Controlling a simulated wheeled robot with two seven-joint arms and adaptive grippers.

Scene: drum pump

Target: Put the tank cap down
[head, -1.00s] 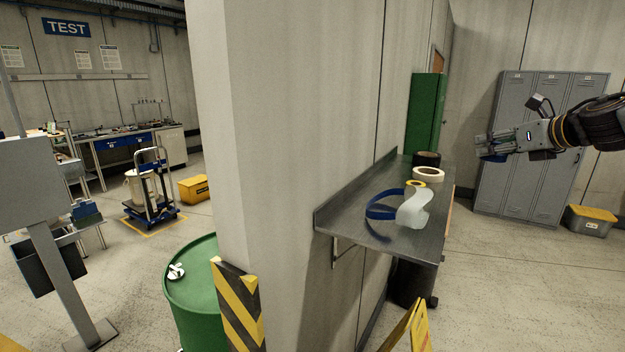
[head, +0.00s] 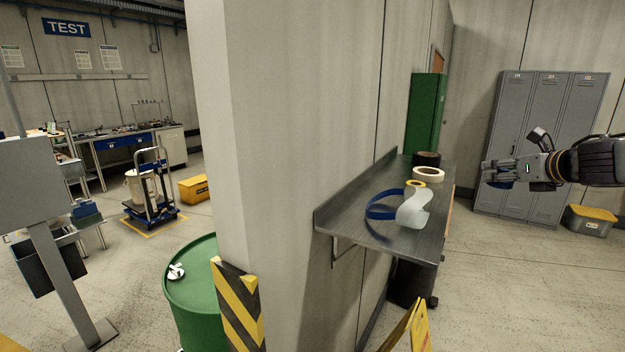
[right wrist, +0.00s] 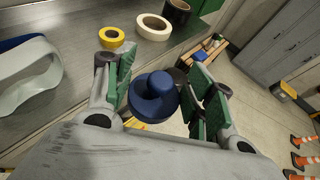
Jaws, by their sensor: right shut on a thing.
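The blue round tank cap (right wrist: 156,97) with a raised knob sits between the green-padded fingers of my right gripper (right wrist: 160,92) in the right wrist view. The gripper is shut on it and holds it in the air. In the head view my right gripper (head: 500,172) is to the right of the grey wall shelf (head: 405,241), apart from it and in front of the lockers. My left gripper is not in view.
On the shelf are a face shield (head: 414,208) with a blue band, a yellow tape roll (head: 415,184), a white roll (head: 429,174) and a black roll (head: 427,159). The shelf's near right part is bare. A green drum (head: 196,300) stands left of the wall.

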